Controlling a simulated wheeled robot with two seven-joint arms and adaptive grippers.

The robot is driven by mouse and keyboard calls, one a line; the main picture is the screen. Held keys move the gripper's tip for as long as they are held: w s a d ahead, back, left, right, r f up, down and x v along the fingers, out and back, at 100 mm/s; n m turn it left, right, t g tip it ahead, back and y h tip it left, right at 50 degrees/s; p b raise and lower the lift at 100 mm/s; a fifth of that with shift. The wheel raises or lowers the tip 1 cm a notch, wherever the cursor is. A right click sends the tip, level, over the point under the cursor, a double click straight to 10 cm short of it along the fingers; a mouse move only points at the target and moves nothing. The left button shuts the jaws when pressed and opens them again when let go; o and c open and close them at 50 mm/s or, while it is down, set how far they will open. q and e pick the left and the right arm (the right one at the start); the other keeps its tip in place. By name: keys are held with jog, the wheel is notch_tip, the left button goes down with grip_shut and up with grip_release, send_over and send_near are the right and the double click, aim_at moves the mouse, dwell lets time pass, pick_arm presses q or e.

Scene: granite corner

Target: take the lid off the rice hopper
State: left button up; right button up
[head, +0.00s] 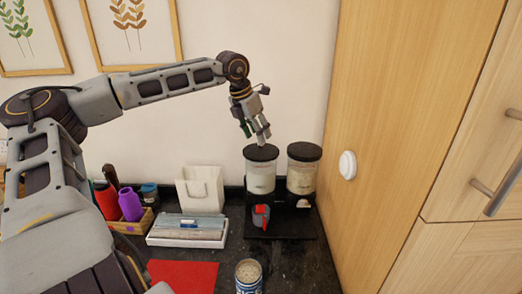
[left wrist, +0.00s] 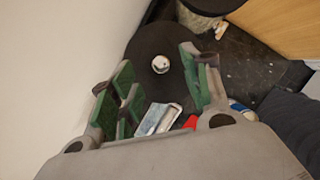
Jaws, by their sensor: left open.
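Two clear hoppers with black lids stand side by side on the counter: a left hopper (head: 260,177) and a right hopper (head: 302,176). Both hold pale contents; I cannot tell by label which one is rice. My left gripper (head: 262,136) points down over the left hopper's lid (head: 261,153). In the left wrist view this black lid (left wrist: 142,42) shows a small pale knob (left wrist: 160,64) between the open green-padded fingers (left wrist: 158,82). The gripper holds nothing. Both lids are on. My right gripper is not in view.
A red-and-grey cup (head: 261,215) sits below the left hopper. A white box (head: 200,190), a white tray (head: 186,242), a utensil basket (head: 132,224), a red mat (head: 183,275) and a can (head: 249,275) stand nearby. A wooden cabinet (head: 400,130) closes off the right side.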

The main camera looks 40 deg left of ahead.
aim_at(261, 148)
pick_arm(q)
jog(key=shift+p+x, duration=0.6)
jog(key=shift+x, duration=1.4)
jog(key=shift+s, duration=0.15)
jog(key=c, duration=1.1)
